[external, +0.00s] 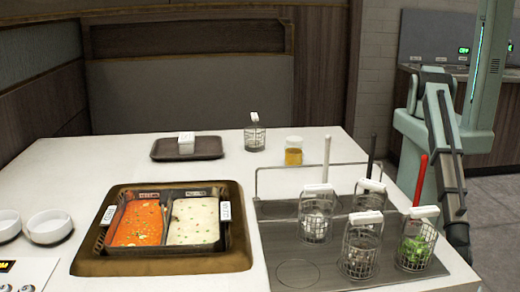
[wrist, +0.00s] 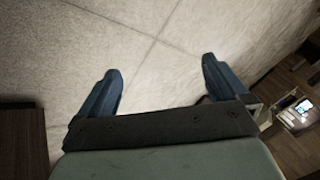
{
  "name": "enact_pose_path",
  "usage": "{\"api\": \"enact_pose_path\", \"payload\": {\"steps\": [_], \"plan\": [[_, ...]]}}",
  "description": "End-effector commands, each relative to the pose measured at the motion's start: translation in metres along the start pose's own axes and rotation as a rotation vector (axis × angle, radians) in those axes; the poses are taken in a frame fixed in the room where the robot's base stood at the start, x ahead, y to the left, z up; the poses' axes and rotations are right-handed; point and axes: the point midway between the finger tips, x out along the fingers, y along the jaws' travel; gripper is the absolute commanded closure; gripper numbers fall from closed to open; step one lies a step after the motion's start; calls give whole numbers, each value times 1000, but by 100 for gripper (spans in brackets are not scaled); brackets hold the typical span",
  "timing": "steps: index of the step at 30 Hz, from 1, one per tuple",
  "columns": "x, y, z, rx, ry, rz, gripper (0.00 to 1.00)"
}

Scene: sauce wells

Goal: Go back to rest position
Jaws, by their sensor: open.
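My gripper (wrist: 161,68) is open and empty in the wrist view, its two blue fingers wide apart over bare pale floor tiles. In the external view my arm hangs down at the right, beside the table's right edge. Its lower end is partly hidden by the table, and the fingers cannot be made out. The hot pot (external: 117,254) sits in the table with red soup (external: 138,224) on its left side and white soup (external: 194,222) on its right. Wire baskets with white handles (external: 359,250) stand on the dark tray (external: 300,257) at the right.
The white table (external: 100,165) lies left of my arm. A basket of greens (external: 414,252) stands near its right edge. Floor (external: 492,225) is clear at the far right.

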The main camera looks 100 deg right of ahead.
Motion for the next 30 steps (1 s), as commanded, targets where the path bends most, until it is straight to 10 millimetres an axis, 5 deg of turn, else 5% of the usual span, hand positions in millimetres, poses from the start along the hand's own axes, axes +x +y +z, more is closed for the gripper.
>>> {"api": "enact_pose_path", "payload": {"steps": [3,18,30], "plan": [[-10,47,26,88,-62,10,0],[-84,212,76,453,-212,104,0],[-154,301,140,763,-328,144,0]]}}
